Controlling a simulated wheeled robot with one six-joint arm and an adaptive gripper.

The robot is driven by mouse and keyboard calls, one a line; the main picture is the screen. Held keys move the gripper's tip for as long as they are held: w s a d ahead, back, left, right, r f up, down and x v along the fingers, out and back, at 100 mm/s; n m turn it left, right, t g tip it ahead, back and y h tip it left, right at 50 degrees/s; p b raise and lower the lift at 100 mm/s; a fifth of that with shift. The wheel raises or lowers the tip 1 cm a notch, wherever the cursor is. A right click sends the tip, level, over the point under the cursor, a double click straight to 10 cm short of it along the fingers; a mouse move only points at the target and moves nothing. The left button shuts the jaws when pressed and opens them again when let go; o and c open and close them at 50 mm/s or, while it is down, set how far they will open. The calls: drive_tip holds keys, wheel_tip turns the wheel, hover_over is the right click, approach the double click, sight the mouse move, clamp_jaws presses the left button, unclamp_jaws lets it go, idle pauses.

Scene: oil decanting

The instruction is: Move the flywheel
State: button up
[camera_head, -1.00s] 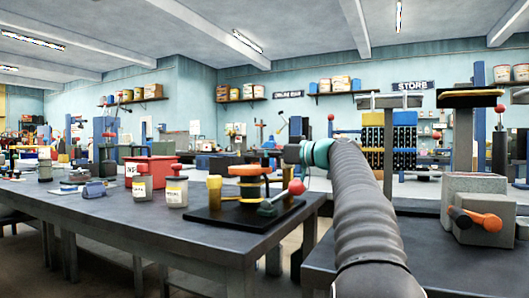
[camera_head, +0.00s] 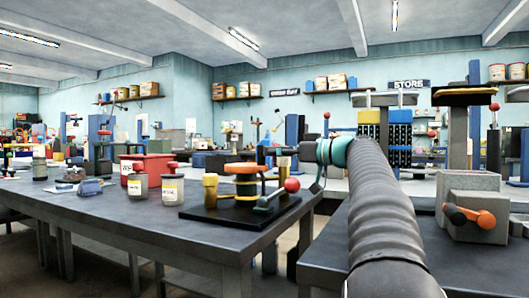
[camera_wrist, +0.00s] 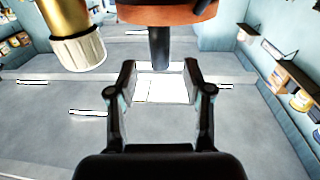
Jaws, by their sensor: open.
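An orange disc (camera_head: 241,168), which looks like the flywheel, sits on top of a stand with a yellow ring, above a black base plate (camera_head: 213,216) on the left bench. A red-knobbed lever is beside it. In the wrist view the orange-brown disc (camera_wrist: 165,12) is cut off at the top edge, with a dark shaft (camera_wrist: 160,48) on it. My gripper (camera_wrist: 159,80) is open, with nothing held between its fingers; the shaft's end lies near the gap between them in the picture. In the head view my gripper is dark and small, right of the disc.
A brass-yellow post (camera_head: 210,192) stands left of the disc; a brass cylinder with a pale ribbed end (camera_wrist: 75,35) is close in the wrist view. Labelled jars (camera_head: 172,190) and a red box stand farther left. A grey block with an orange handle (camera_head: 478,207) is on the right bench.

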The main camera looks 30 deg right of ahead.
drive_tip(key=v, duration=0.6)
drive_tip(key=shift+s+d, duration=0.15)
drive_tip(key=shift+s, duration=0.15)
